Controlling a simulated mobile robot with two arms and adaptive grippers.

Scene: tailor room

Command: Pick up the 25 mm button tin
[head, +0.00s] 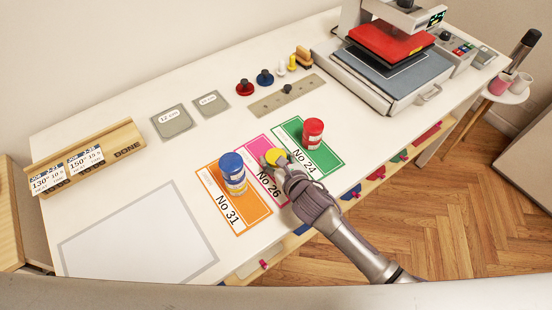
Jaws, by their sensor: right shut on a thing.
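My right gripper (281,166) is shut on a yellow-topped container (273,155) over the pink No 26 card (284,197). The gripper hides most of the container, and I cannot tell whether it touches the card. I see no tin that I can read as the 25 mm button tin. Two grey square pads with small labels lie at the back of the table: a larger one (164,130) and a smaller one (202,112). Both are bare. My left gripper is not in view.
A blue-lidded jar (232,177) stands on the orange No 31 card (225,213), and a red-lidded jar (312,134) on the green No 24 card (324,164). A framed white area (135,245) at front left is clear.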

